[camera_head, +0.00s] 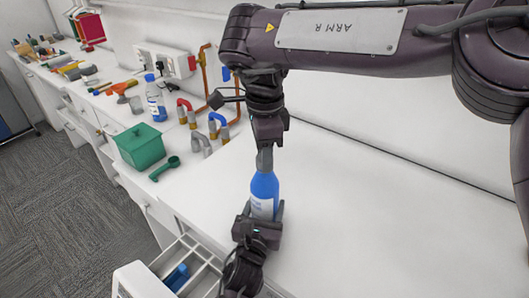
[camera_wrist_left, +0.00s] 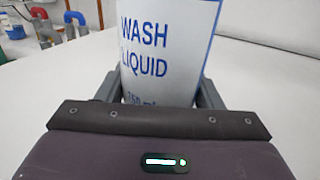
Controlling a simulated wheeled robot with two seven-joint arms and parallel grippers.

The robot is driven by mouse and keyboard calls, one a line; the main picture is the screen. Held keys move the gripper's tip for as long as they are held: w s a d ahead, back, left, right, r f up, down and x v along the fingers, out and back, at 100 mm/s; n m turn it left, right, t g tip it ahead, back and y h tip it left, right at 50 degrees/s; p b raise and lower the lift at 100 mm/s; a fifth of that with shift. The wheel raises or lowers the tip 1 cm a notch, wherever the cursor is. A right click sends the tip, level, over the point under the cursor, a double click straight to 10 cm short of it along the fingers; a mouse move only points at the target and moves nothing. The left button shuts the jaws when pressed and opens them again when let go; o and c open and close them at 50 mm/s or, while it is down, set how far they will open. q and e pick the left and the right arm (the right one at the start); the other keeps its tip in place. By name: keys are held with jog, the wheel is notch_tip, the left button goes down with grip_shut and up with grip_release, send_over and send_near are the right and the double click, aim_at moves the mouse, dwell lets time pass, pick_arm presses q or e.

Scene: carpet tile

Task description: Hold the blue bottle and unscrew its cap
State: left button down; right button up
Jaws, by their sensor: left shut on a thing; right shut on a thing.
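The blue bottle (camera_head: 264,190) stands upright over the white counter, with a white label on its body. My left gripper (camera_head: 262,213) is shut around its lower body from the front. In the left wrist view the label (camera_wrist_left: 160,55) reads "WASH LIQUID" and sits between the left fingers (camera_wrist_left: 160,90). My right gripper (camera_head: 265,150) comes down from above and is shut at the top of the bottle. The cap is hidden by the right fingers, so I cannot tell whether it has turned.
A green box (camera_head: 140,146) and a green scoop (camera_head: 164,169) lie left of the bottle. Pipe fittings (camera_head: 216,122) and a clear bottle with blue liquid (camera_head: 156,99) stand behind. An open drawer (camera_head: 190,262) is at the front left. The counter right of the bottle is clear.

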jog(key=shift+r, duration=0.15)
jog(key=shift+r, duration=0.9)
jog(key=shift+r, duration=2)
pick_arm(q)
jog(key=shift+c, duration=1.5)
grip_release()
jog(key=shift+s, duration=0.15)
